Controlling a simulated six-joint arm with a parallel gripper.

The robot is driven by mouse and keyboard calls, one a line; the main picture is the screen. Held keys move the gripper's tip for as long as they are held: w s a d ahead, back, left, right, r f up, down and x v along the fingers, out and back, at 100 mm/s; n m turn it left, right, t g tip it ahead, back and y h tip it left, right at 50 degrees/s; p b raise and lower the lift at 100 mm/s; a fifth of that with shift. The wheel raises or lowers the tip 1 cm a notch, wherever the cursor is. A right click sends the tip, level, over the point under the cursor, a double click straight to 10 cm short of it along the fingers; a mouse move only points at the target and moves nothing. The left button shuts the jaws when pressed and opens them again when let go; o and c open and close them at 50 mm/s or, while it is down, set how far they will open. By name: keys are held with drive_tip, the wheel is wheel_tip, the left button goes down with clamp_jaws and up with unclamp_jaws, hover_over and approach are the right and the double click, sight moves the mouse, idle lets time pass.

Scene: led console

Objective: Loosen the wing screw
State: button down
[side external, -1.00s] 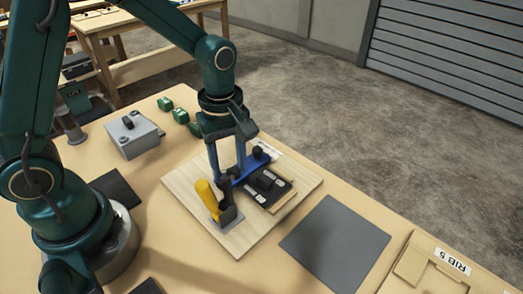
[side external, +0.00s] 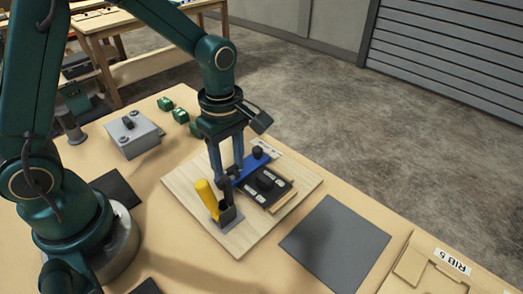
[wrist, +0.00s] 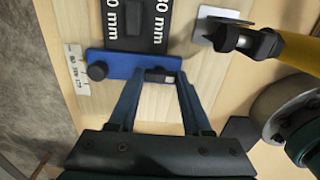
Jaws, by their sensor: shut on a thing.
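My gripper (wrist: 158,82) points down, with its fingertips closed around a small dark and pale piece, apparently the wing screw (wrist: 159,74), at one end of a blue bar (wrist: 122,65). The fingers hide much of it. In the side external view my gripper (side external: 231,174) stands at the near end of the blue bar (side external: 247,166), and the screw cannot be made out there. A round black knob (wrist: 97,71) stands at the bar's other end, and this knob also shows in the side external view (side external: 258,152).
A dark plate with white "mm" labels (wrist: 137,30) lies beside the bar. A yellow-handled clamp (side external: 206,195) stands close to my fingers on the wooden board (side external: 187,178). A grey box (side external: 133,137) and green blocks (side external: 180,115) are farther left. A grey mat (side external: 335,245) lies clear at right.

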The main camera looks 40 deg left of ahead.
sight(229, 170)
drive_tip(key=shift+c, duration=1.6)
unclamp_jaws()
drive_tip(key=shift+r, duration=2.55)
